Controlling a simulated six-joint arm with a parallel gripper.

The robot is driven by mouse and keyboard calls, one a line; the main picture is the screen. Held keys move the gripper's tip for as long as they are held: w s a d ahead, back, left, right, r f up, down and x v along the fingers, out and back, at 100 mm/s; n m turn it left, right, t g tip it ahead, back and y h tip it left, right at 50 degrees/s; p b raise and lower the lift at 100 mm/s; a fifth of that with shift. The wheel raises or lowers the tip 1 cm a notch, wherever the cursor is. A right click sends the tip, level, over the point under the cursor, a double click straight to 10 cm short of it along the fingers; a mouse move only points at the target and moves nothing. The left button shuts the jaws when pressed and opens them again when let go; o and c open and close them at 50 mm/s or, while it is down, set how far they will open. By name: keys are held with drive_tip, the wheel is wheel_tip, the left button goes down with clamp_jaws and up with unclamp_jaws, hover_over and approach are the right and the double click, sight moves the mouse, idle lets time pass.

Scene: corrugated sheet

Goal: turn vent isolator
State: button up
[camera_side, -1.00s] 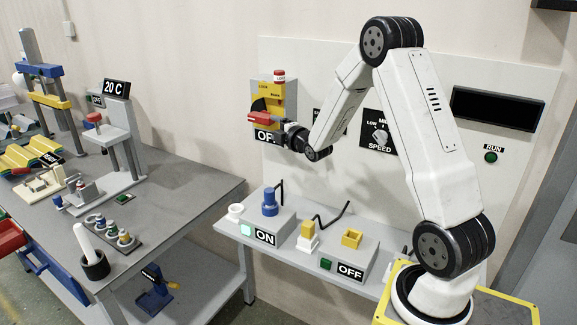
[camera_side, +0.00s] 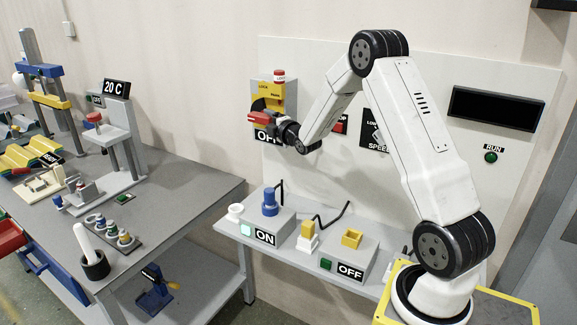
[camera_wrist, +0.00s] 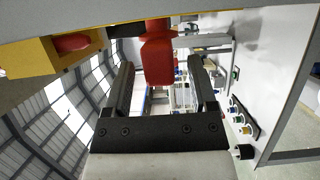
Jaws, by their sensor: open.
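The vent isolator is most likely the yellow unit (camera_side: 271,94) on the wall panel, with a red handle (camera_side: 259,118) and an OFF label (camera_side: 265,138) below. In the side view my gripper (camera_side: 280,127) is right at the handle's right end and hides part of it. In the wrist view the red handle (camera_wrist: 156,50) stands between the two black fingers of my gripper (camera_wrist: 161,80). The fingers are apart, with visible gaps on both sides of the handle. The yellow body (camera_wrist: 50,55) shows at the upper left there.
A red-capped button (camera_side: 279,76) sits just above the isolator. The SPEED dial's plate (camera_side: 372,130) is partly behind my arm. A shelf below holds an ON box (camera_side: 265,238) and an OFF box (camera_side: 350,271). A grey workbench (camera_side: 185,190) stands at the left.

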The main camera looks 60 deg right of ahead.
sight(260, 111)
drive_tip(key=shift+x, duration=1.6)
clamp_jaws()
